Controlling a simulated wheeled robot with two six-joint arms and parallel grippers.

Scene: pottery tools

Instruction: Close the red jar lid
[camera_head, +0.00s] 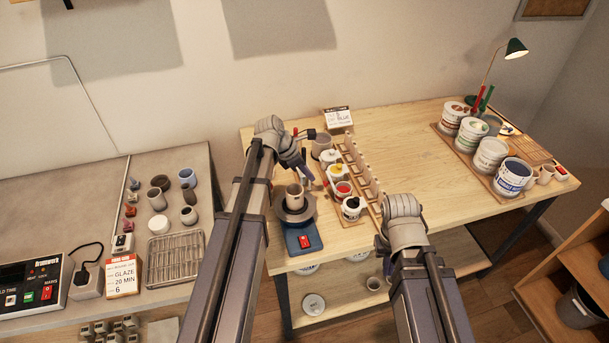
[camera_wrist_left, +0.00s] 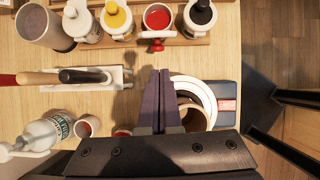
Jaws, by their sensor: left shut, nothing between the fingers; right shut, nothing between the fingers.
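The red jar (camera_head: 343,189) is a small white pot with red inside, standing in a row of jars in the head view. It also shows at the top of the left wrist view (camera_wrist_left: 157,17), its mouth uncovered. A red-knobbed lid (camera_wrist_left: 156,43) sticks out from its near rim. My left gripper (camera_head: 309,176) is shut and empty, left of the jar row. In the left wrist view its fingers (camera_wrist_left: 160,74) point towards the jar, apart from it in the picture. My right gripper (camera_head: 387,268) is shut, low beside the table's front edge, partly hidden by its arm.
Yellow (camera_wrist_left: 117,18) and black-lidded (camera_wrist_left: 201,14) jars flank the red jar. A clay cup (camera_head: 294,194) stands on the wheel with a blue base (camera_head: 302,237). A wooden rack (camera_head: 366,175) stands right of the jars. The table's middle (camera_head: 420,150) is clear.

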